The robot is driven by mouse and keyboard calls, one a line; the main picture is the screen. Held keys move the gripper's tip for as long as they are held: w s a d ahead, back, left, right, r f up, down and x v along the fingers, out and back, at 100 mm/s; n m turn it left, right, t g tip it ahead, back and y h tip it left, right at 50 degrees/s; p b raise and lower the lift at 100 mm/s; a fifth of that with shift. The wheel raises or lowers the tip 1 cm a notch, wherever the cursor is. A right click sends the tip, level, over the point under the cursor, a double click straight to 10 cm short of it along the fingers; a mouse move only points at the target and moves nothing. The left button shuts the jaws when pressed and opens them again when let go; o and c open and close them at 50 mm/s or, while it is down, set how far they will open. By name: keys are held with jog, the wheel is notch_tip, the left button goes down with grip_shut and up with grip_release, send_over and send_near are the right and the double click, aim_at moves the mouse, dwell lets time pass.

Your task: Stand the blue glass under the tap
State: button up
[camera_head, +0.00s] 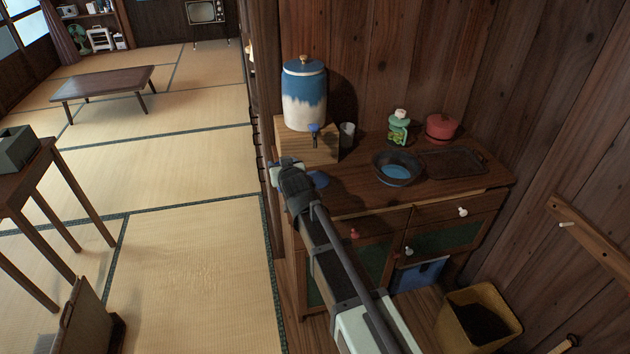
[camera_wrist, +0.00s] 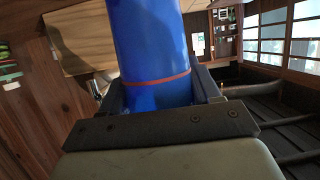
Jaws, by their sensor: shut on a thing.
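The blue glass (camera_wrist: 150,45) stands out between the jaws of my gripper (camera_wrist: 160,92) in the wrist view, with a thin reddish band around it. My gripper is shut on it. In the head view my gripper (camera_head: 296,182) is at the cabinet's left front, below and in front of the tap; a bit of blue shows just right of it, and the rest of the glass is hidden. The tap (camera_head: 314,129) is blue, low on the front of a blue-and-white crock (camera_head: 304,98) that stands on a wooden box (camera_head: 300,146).
On the cabinet top (camera_head: 350,200) are a grey cup (camera_head: 347,135) beside the box, a dark bowl with blue inside (camera_head: 397,168), a green figure (camera_head: 399,128), a red pot (camera_head: 440,127) and a dark tray (camera_head: 455,163). The top's front left is partly clear.

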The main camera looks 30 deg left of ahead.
jog(key=s+a+f+m+t+h, duration=0.1)
jog(key=s+a+f, duration=0.2)
jog(key=a+f, duration=0.15)
jog(key=s+a+f+m+t+h, duration=0.1)
jog(key=s+a+f, duration=0.2)
jog(key=a, duration=0.3)
jog(key=w+d+r+m+t+h, duration=0.1)
jog(key=w+d+r+m+h, duration=0.2)
jog(key=m+h, duration=0.35)
jog(key=w+d+r+m+t+h, duration=0.1)
jog(key=w+d+r+m+h, duration=0.1)
jog(key=d+m+h, duration=0.4)
jog(key=shift+n+h, duration=0.25)
jog(key=shift+h, duration=0.3)
jog(key=shift+w+a+r+x, duration=0.15)
jog(key=shift+r+x, duration=0.15)
jog(key=shift+x, duration=2.55)
jog(key=shift+w+a+r+x, duration=0.15)
jog(key=shift+r+x, duration=0.1)
jog(key=shift+x, duration=2.55)
jog(key=shift+w+a+r+x, duration=0.15)
jog(key=shift+r+x, duration=0.15)
jog(key=shift+x, duration=2.55)
